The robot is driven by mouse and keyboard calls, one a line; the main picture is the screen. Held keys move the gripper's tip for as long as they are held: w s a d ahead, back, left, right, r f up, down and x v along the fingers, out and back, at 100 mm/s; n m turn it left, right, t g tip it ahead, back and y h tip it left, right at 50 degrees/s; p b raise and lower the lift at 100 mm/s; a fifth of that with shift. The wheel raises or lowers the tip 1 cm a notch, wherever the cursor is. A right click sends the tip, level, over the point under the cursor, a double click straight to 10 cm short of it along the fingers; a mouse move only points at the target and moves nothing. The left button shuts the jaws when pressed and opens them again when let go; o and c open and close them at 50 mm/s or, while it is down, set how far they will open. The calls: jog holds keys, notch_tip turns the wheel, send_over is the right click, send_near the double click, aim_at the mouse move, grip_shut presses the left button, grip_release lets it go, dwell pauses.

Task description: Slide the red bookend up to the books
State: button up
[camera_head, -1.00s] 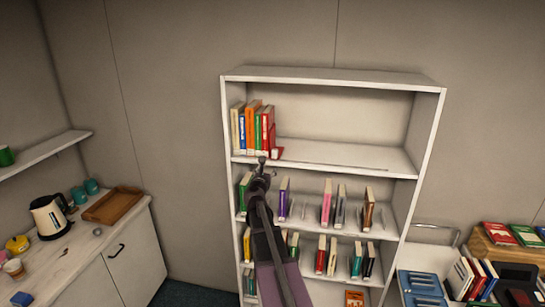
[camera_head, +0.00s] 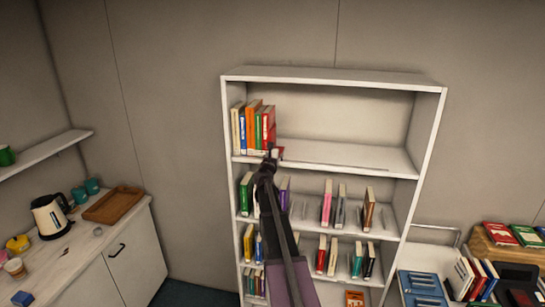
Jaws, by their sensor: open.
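A row of upright books (camera_head: 250,130) stands at the left end of the top shelf. The red bookend (camera_head: 280,151) is at the right end of this row; its low red base shows on the shelf. I cannot tell whether a gap lies between it and the last book. My gripper (camera_head: 271,156) is open at the top shelf's front edge, right in front of the bookend, and covers part of its base. Contact between them cannot be made out.
The top shelf (camera_head: 345,157) is bare to the right of the bookend. Lower shelves of the white bookcase (camera_head: 433,130) hold several books with gaps. A counter with a kettle (camera_head: 48,216) and wooden tray (camera_head: 113,204) stands left. A table with books is at right.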

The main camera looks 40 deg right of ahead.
jog(key=shift+x, duration=0.9)
jog(key=shift+c, duration=0.2)
grip_shut()
jog(key=shift+s, duration=0.15)
